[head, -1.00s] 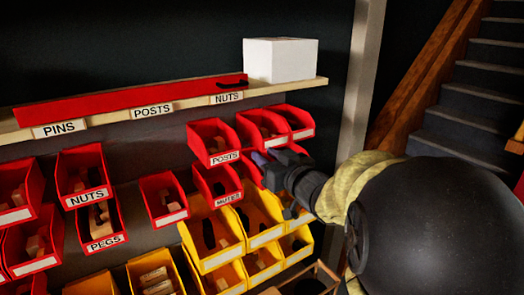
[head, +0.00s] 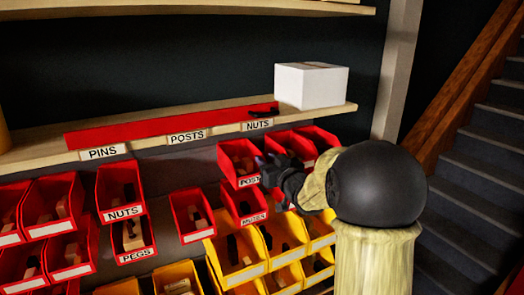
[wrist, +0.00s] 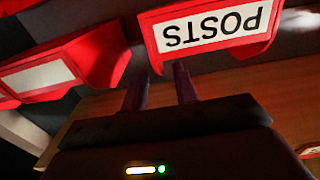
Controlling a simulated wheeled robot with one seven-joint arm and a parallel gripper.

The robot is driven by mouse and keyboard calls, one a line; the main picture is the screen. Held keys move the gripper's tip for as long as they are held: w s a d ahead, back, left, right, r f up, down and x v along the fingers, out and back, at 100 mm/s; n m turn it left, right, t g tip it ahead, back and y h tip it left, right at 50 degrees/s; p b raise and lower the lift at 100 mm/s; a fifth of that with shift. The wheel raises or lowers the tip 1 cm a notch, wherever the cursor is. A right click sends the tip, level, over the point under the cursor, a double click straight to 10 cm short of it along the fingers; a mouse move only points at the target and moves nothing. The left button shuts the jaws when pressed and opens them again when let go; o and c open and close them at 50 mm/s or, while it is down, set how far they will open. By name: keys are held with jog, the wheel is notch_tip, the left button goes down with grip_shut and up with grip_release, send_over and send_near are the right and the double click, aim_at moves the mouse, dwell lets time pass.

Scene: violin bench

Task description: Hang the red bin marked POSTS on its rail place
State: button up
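The red bin marked POSTS (head: 237,160) sits in the upper row of bins below the shelf, left of two other red bins. Its label shows upside down in the wrist view (wrist: 210,27). My gripper (head: 266,167) is at the bin's front right and covers the end of its label. In the wrist view its two fingers (wrist: 160,75) are apart, with nothing clearly between them, and their tips are close to the label edge of the bin. I cannot tell whether they touch it.
A long red strip (head: 165,124) lies along the shelf, with a white box (head: 311,86) at its right end. A red bin (head: 243,204) hangs just below the POSTS bin, above yellow bins (head: 238,258). A NUTS bin (head: 121,192) is at left. Stairs are at right.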

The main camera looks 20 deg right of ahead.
aim_at(262, 155)
jog(key=shift+w+a+p, duration=0.2)
jog(key=shift+w+p, duration=0.1)
jog(key=shift+w, duration=0.6)
jog(key=shift+w+a+p, duration=0.2)
jog(key=shift+w+p, duration=0.05)
jog(key=shift+w, duration=0.65)
grip_shut()
